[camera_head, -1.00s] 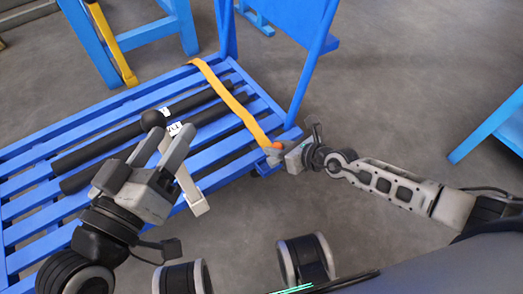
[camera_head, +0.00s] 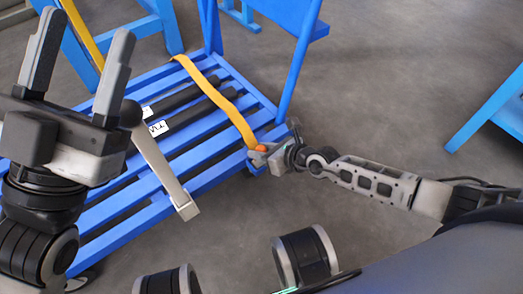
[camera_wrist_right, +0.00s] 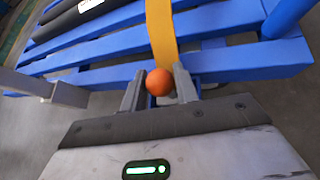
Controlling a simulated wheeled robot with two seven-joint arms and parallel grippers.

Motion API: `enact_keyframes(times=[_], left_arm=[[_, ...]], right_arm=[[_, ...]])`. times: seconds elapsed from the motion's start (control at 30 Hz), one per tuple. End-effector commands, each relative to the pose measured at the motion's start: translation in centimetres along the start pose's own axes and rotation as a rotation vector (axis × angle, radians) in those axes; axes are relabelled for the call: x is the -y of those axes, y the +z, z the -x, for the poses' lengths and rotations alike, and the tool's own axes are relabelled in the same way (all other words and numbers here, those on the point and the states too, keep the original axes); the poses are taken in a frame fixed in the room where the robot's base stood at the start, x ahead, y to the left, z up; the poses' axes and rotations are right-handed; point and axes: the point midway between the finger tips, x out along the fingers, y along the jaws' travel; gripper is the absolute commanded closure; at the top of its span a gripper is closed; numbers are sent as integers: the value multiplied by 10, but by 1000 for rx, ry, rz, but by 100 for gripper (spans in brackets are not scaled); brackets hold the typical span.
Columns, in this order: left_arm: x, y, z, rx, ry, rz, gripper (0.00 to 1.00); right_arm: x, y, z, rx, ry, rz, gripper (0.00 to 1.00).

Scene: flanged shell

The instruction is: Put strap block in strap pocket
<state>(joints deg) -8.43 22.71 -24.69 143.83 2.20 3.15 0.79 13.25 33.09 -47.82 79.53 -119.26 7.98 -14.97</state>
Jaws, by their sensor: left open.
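The yellow strap (camera_head: 217,88) lies across the blue slatted cart, and its near end meets an orange ball (camera_wrist_right: 160,82) at the cart's edge. My right gripper (camera_wrist_right: 159,88) has a finger on either side of the ball, with no clear gap; the ball also shows in the head view (camera_head: 262,149). I cannot make out a separate strap block or strap pocket there. My left gripper (camera_head: 85,25) is open and empty, fingers pointing up, at the far left.
The blue slatted cart (camera_head: 205,176) carries two black rods (camera_head: 184,97) with white labels. Its blue upright panel (camera_head: 262,28) rises at the back. Another blue frame (camera_head: 490,112) stands at the right. Bare floor lies between.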

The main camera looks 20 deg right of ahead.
Motion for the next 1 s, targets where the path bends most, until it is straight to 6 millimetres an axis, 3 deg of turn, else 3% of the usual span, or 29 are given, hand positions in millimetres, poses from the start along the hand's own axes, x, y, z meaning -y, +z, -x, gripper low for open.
enact_keyframes(times=[0.07,0.43,0.73,1.0], left_arm=[[0,0,0,1,-1,1,48],[2,-2,-3,11,-2,19,48],[1,43,17,336,-119,331,48],[-9,64,35,492,-165,499,48]], right_arm=[[0,-1,0,-3,0,0,50],[0,0,7,-2,-1,0,50],[0,2,66,-5,-1,1,50],[0,0,110,-3,-1,1,50]])
